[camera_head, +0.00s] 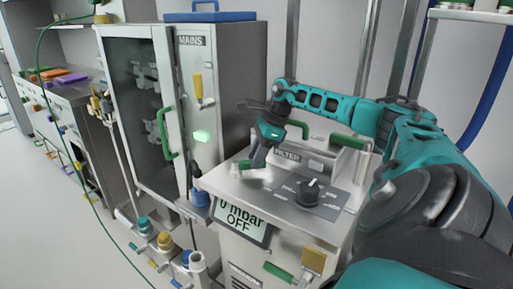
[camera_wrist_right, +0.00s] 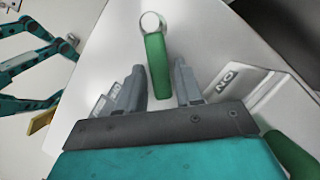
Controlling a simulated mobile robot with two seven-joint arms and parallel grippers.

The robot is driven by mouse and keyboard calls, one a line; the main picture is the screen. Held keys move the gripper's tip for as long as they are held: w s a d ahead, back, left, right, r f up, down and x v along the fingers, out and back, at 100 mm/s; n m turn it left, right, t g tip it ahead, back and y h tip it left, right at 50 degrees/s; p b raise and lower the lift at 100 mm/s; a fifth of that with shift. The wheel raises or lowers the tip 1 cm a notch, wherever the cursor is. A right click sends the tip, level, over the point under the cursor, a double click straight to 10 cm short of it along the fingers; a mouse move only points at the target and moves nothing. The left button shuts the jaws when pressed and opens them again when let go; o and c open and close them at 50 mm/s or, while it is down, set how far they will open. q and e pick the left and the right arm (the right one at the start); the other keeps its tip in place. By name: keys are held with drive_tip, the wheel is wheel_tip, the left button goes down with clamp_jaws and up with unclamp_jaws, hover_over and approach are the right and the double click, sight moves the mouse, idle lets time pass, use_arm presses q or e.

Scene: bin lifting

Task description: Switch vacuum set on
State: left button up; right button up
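The vacuum set (camera_head: 228,183) is a metal cabinet whose display (camera_head: 242,222) reads "0 mbar OFF". A black rotary knob (camera_head: 311,188) sits on its sloped top. My right gripper (camera_head: 256,165) is low over the left part of the top. In the right wrist view its fingers (camera_wrist_right: 158,82) are apart, with a green lever (camera_wrist_right: 156,62) with a metal ring end between them. Whether they touch it cannot be told. The left gripper is not seen in the head view.
A cabinet marked MAINS (camera_head: 190,90) with a lit green button (camera_head: 202,136) stands to the left. A filter lid with green handles (camera_head: 347,141) is behind the knob. Colored valves (camera_head: 165,241) stand on the lower left. The floor at far left (camera_head: 40,220) is mostly clear.

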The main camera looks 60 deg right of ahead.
drive_tip(key=shift+o, duration=1)
drive_tip(key=p+v, duration=0.1)
drive_tip(key=v, duration=1.2)
drive_tip(key=shift+p, duration=0.4)
drive_tip(key=shift+w, duration=0.15)
